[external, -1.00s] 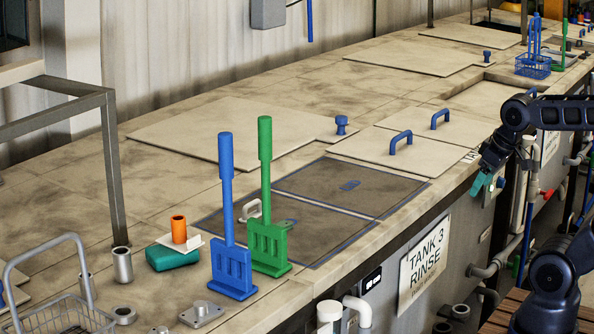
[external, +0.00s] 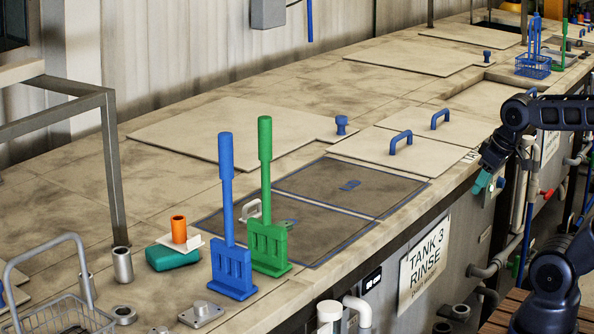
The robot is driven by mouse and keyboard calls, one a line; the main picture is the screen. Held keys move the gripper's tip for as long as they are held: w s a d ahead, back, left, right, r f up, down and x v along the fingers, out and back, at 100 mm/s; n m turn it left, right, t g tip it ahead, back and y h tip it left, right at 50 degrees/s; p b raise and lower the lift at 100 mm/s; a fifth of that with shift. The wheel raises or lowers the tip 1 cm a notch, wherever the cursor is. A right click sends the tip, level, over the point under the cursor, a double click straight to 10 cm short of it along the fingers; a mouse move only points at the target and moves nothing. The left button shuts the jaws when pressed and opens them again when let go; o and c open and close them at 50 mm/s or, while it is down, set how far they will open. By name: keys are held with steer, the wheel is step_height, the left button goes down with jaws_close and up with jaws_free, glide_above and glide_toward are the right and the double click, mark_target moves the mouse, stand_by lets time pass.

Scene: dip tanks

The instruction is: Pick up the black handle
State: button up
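I cannot make out a black handle in the external view. Two blue arched handles (external: 401,143) (external: 440,119) stand on the pale lids at the centre right. A pale handle (external: 251,210) shows behind the blue rack's stem. My gripper (external: 481,183), with teal fingers, hangs at the right beside the front edge of the counter, pointing down. It appears apart from the handles, and nothing shows in it. The fingers are too small and too edge-on to tell whether they are open or shut.
A teal block (external: 172,258), an orange cylinder (external: 179,229) and a wire basket (external: 65,318) are at the left.

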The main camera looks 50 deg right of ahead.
steer(key=w+a+r+n+g, duration=0.1)
steer(key=w+r+n, duration=0.25)
steer(key=w, duration=0.45)
steer(key=w+a+r+n+g, duration=0.1)
steer(key=w+a+r+n, duration=0.1)
steer(key=w+r, duration=0.4)
steer(key=n+g+h, duration=0.3)
steer(key=n+h, duration=0.1)
steer(key=n, duration=0.9)
glide_above(252, 202)
steer(key=a, duration=0.5)
step_height(252, 202, down, 12)
steer(key=f, duration=0.1)
steer(key=shift+m+h, duration=0.25)
steer(key=shift+h, duration=0.05)
steer(key=x, duration=0.5)
steer(key=shift+w+d+r, duration=0.1)
steer(key=shift+w+d, duration=0.05)
steer(key=shift+w, duration=0.1)
steer(key=shift+d+x, duration=0.2)
steer(key=shift+x, duration=1.15)
steer(key=shift+d+x, duration=0.2)
steer(key=shift+x, duration=1.15)
steer(key=shift+r, duration=0.25)
jaws_close()
